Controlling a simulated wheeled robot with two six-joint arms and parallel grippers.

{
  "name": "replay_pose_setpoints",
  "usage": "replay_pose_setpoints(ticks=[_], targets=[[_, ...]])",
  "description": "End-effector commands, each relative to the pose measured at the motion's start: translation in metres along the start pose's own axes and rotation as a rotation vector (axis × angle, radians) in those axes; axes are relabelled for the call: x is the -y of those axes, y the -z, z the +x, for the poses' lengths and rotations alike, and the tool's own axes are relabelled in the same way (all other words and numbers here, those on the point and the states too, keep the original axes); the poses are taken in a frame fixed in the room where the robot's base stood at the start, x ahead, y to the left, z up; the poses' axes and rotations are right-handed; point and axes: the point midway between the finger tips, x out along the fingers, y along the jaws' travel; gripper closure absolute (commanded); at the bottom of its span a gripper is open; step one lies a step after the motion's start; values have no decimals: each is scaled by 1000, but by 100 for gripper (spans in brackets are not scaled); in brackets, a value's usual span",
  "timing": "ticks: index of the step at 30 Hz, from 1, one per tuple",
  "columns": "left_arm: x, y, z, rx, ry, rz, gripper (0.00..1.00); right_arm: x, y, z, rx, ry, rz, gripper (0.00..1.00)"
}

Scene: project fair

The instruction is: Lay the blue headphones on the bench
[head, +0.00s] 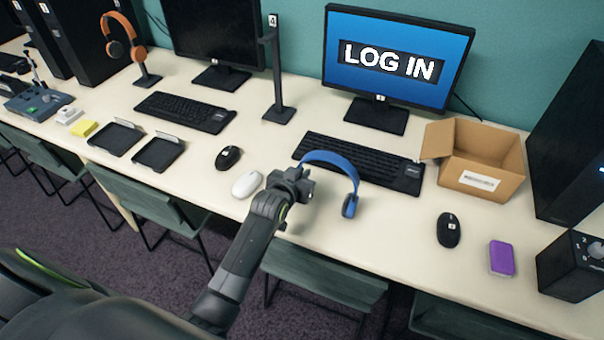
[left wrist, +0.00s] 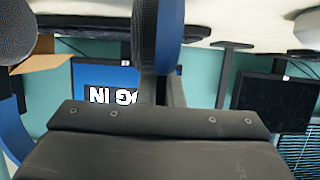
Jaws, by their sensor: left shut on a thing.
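The blue headphones (head: 338,162) are in my left gripper (head: 303,184), over the front part of the cream bench (head: 395,225) before the lit LOG IN monitor. One ear cup (head: 350,206) hangs to the right of the gripper; the other is hidden in the head view. A dark ear cushion (left wrist: 16,30) shows at the left edge of the left wrist view. I cannot tell whether the headphones touch the bench. My right gripper is not in view.
A black keyboard (head: 365,164) lies just behind the headphones. A white mouse (head: 246,184) is left of the gripper. A black mouse (head: 449,229), purple block (head: 501,258) and open carton (head: 500,154) stand to the right. Orange headphones (head: 121,28) hang on a stand. Chairs line the front edge.

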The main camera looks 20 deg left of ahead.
Motion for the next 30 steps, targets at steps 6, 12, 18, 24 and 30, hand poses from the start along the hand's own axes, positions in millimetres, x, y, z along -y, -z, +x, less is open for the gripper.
replay_pose_setpoints(ticks=[6, 12, 18, 24, 30], targets=[[0, -3, 1, 0, 0, 0, 85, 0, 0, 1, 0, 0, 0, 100], [0, -2, 1, 0, 0, 0, 71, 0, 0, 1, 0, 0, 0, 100], [0, -1, 1, 0, 0, 0, 71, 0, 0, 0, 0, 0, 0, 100], [0, 0, -13, 0, 0, -1, 71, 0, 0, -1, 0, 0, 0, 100], [0, 0, -46, 0, 0, -2, 71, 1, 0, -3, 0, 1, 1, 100]])
